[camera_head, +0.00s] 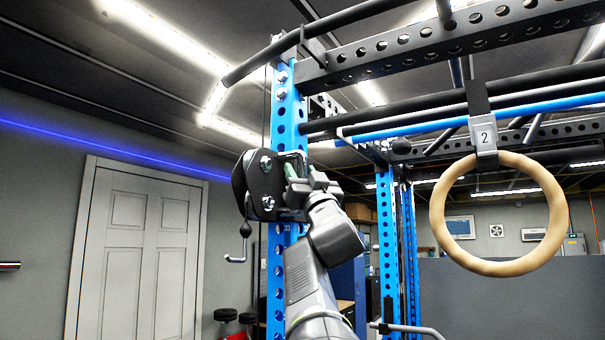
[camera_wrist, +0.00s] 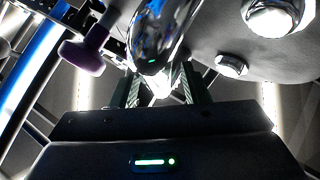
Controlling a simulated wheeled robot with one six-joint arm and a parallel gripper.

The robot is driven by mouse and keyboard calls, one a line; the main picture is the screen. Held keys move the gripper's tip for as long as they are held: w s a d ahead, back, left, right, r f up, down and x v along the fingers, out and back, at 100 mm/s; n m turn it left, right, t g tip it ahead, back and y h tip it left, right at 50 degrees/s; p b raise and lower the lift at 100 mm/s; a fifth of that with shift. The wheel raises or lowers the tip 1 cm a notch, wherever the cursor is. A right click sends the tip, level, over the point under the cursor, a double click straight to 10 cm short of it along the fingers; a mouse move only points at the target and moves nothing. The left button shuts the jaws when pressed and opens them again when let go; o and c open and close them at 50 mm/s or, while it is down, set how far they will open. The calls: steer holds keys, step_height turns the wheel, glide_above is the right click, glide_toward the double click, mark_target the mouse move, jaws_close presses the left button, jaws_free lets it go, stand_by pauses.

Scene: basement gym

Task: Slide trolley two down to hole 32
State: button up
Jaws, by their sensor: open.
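The trolley (camera_head: 258,180), a black plate with large bolts, sits around the blue upright (camera_head: 281,110), left of the picture's middle. A small number, seemingly 33, shows on the upright just below it. My gripper (camera_head: 298,180) is at the trolley's right side, overlapping it in the head view. In the wrist view, my gripper (camera_wrist: 160,85) has its two fingers apart, with a shiny chrome rounded part (camera_wrist: 155,40) at or just beyond the fingertips. Contact cannot be told. A dark purple knob (camera_wrist: 83,57) is at upper left, and the trolley's bolted plate (camera_wrist: 210,25) at upper right.
A wooden ring (camera_head: 437,215) with a tag marked 2 hangs at right. Black and blue rack beams (camera_head: 440,45) run overhead. A second blue upright (camera_head: 388,240) stands behind. A ball-ended lever (camera_head: 244,232) hangs below the trolley. A white door (camera_head: 135,250) is at left.

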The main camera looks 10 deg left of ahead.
jaws_close()
step_height(320, 180, down, 15)
steer(key=b, duration=1.1)
steer(key=shift+b, duration=0.3)
jaws_free()
steer(key=b+v, duration=0.4)
steer(key=v, duration=1)
steer(key=shift+w+r, duration=0.15)
